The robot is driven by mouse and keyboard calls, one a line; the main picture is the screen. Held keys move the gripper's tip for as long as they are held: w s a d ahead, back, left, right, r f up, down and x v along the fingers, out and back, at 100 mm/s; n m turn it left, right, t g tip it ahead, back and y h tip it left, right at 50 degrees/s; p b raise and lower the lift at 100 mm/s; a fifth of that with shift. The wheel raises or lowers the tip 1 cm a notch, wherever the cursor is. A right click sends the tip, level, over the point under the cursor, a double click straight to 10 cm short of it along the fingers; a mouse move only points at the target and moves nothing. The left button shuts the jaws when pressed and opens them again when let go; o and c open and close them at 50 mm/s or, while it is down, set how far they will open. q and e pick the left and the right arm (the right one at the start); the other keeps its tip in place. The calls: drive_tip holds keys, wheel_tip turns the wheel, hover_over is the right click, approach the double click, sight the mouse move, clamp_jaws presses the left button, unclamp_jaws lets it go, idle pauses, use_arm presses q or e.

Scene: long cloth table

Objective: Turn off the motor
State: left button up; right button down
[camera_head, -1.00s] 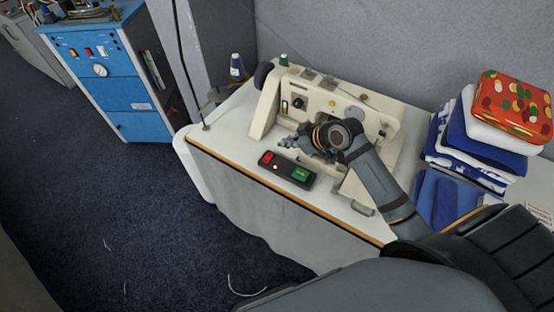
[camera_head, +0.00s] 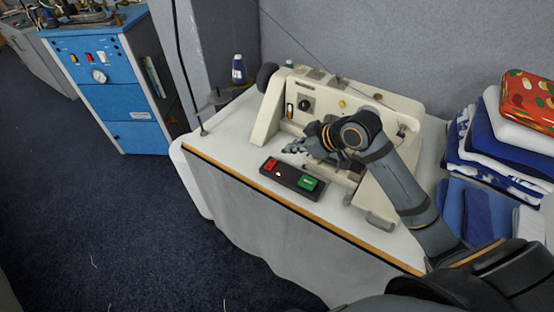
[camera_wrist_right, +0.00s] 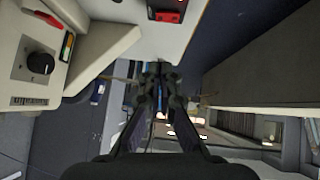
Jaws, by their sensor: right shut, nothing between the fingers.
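A dark switch box (camera_head: 293,180) with a red button (camera_head: 270,164) and a green button (camera_head: 307,183) lies near the front edge of the white table, in front of a cream sewing machine (camera_head: 385,103). My right gripper (camera_head: 290,148) is shut and empty. In the head view it appears just behind the switch box, in front of the machine; its height above the table is hard to tell. In the right wrist view, the closed fingers (camera_wrist_right: 160,72) point away from the camera, and the red button (camera_wrist_right: 168,4) shows at the top edge. My left gripper is not in view.
Folded blue and white cloths (camera_head: 480,210) and a patterned red cloth (camera_head: 530,103) are stacked at the right. A blue spool (camera_head: 238,70) stands behind the table's left corner. A blue cabinet (camera_head: 115,98) stands at the left, with open floor between.

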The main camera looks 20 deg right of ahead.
hover_over(271, 161)
drive_tip(key=s+d, duration=0.1)
drive_tip(key=s, duration=0.2)
wheel_tip(271, 161, down, 6)
drive_tip(key=shift+r, duration=0.2)
drive_tip(key=f, duration=0.3)
drive_tip(key=shift+w+d+f, duration=0.1)
drive_tip(key=shift+w+f, duration=0.25)
drive_tip(key=shift+f, duration=0.5)
drive_tip(key=shift+d+p, duration=0.1)
drive_tip(key=shift+p, duration=0.25)
drive_tip(key=shift+f, duration=0.25)
